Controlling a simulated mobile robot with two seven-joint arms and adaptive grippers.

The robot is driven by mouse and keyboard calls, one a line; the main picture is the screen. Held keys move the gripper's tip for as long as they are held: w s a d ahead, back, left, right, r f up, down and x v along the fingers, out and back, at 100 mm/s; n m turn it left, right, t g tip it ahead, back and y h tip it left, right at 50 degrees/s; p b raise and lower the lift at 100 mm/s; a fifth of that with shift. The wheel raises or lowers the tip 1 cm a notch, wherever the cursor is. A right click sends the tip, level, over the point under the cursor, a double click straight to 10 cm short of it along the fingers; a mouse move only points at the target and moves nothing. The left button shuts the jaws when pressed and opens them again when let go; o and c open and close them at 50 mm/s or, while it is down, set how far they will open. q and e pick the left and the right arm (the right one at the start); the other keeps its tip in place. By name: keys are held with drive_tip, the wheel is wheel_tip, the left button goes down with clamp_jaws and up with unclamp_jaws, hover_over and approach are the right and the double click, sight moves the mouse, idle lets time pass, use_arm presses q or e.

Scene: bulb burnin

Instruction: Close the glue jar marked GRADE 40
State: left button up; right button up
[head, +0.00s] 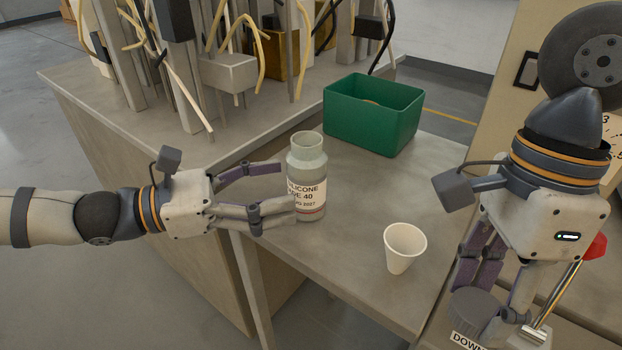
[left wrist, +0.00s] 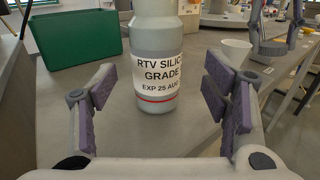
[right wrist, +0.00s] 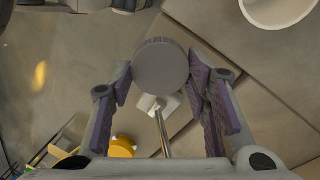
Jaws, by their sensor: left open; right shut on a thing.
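The glue jar (head: 307,165) is a grey bottle with an open, uncapped neck. In the left wrist view the jar (left wrist: 157,55) stands between and just beyond the fingertips. My right gripper (head: 487,305) is shut on a round grey lid (head: 474,306), right of the jar and apart from it. The lid's flat face (right wrist: 160,67) shows in the right wrist view.
A white cup (head: 404,250) stands between the jar and my right gripper. A green bin (head: 372,125) is behind the jar. A rack with cables (head: 230,75) stands at the back left. A red-knobbed lever (head: 594,246) is near my right gripper.

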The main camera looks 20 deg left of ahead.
sight(307, 177)
use_arm(q)
drive_tip(key=b+x, duration=0.1)
drive_tip(key=x, duration=0.3)
drive_tip(key=shift+w+d, duration=0.25)
drive_tip(key=shift+w, duration=0.15)
use_arm(e)
wheel_tip(307, 177, down, 3)
drive_tip(key=shift+w+f+g, duration=0.1)
drive_tip(key=shift+g, duration=0.2)
use_arm(q)
drive_tip(key=shift+w+d+r, duration=0.1)
drive_tip(key=shift+d, duration=0.05)
drive_tip(key=shift+r, duration=0.1)
drive_tip(key=c, duration=1.5)
